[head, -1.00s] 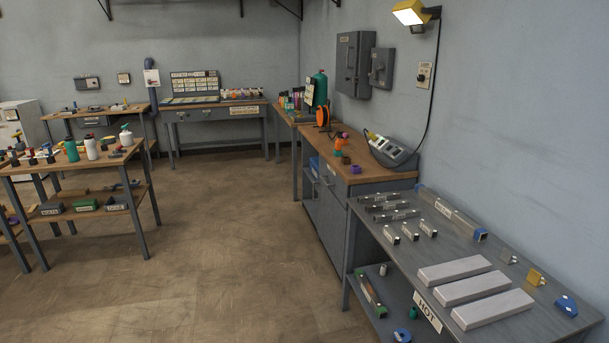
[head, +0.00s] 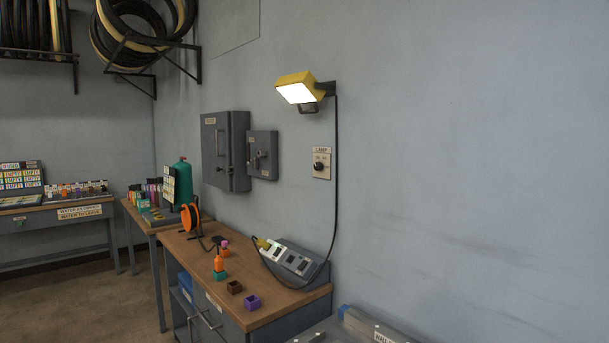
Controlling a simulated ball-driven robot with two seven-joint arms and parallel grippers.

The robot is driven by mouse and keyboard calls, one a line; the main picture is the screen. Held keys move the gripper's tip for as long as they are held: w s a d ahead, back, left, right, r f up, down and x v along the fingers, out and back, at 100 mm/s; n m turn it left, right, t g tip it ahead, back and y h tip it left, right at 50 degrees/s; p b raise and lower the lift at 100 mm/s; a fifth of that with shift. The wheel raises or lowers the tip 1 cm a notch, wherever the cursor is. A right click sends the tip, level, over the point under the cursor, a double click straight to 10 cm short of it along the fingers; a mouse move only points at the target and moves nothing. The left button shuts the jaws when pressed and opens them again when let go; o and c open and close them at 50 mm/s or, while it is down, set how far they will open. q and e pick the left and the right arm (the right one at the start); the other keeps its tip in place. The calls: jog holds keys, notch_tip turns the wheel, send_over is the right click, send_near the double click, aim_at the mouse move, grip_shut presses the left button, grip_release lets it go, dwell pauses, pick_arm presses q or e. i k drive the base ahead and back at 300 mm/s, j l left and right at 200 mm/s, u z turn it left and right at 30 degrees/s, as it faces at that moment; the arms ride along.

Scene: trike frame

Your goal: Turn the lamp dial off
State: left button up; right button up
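The lamp dial is a dark round knob (head: 319,167) on a pale plate (head: 321,173) labelled LAMP, fixed to the wall right of the grey electrical boxes. Its exact pointer position is too small to read. The yellow lamp (head: 296,85) is mounted on the wall above it, and its face glows bright. A black cable (head: 336,180) runs down from the lamp beside the plate. Neither of my grippers shows in the head view.
Grey electrical boxes (head: 224,150) hang to the left. Floor (head: 80,290) is free at the lower left.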

aim_at(317, 166)
jog(key=i+j+z, duration=0.15)
jog(key=z, duration=0.25)
jog(key=i+j+z, duration=0.2)
jog(key=z, duration=0.2)
jog(key=i+j+z, duration=0.1)
jog(key=j+z, duration=0.3)
jog(key=i+j+z, duration=0.1)
jog(key=z, duration=0.3)
jog(key=k+j, duration=0.05)
jog(key=j, duration=0.05)
